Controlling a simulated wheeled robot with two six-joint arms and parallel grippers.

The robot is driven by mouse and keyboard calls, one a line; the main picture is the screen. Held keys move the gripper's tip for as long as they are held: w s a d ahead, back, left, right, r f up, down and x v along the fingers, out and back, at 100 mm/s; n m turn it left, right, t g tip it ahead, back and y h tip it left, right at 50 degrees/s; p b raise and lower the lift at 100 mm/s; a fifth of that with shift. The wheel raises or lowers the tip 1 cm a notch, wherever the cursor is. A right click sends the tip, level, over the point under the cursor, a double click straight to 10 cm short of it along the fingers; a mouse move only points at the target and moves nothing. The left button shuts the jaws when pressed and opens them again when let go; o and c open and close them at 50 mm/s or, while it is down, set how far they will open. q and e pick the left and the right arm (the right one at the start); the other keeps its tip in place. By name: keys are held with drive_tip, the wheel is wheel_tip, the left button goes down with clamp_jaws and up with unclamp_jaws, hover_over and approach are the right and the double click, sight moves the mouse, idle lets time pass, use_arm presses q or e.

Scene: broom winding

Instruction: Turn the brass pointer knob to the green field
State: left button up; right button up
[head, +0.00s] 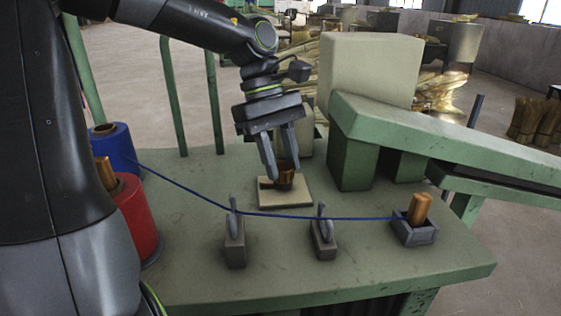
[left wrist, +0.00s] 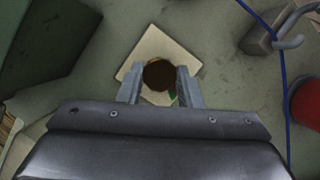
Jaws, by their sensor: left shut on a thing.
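The brass pointer knob (head: 285,181) stands on a square cream plate (head: 287,200) in the middle of the green table. My left gripper (head: 283,170) points down over it and is shut on the knob. In the left wrist view the knob's round dark top (left wrist: 158,74) sits between the two fingers. A small bit of the green field (left wrist: 173,96) shows on the plate (left wrist: 147,46) beside the right finger. The pointer's direction is hidden. My right gripper is not in view.
A blue line runs from the blue spool (head: 120,147) past two grey hook posts (head: 235,246) to a copper piece (head: 419,208) in a grey holder. A red spool (head: 135,212) stands at the left. A green machine arm (head: 430,137) rises at the right.

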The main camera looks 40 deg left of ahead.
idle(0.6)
use_arm(q)
drive_tip(key=o, duration=1)
drive_tip(key=p+v, duration=0.3)
drive_tip(key=v, duration=1.4)
drive_tip(key=shift+w+r, duration=0.1)
drive_tip(key=shift+r, duration=0.15)
drive_tip(key=shift+f, duration=0.1)
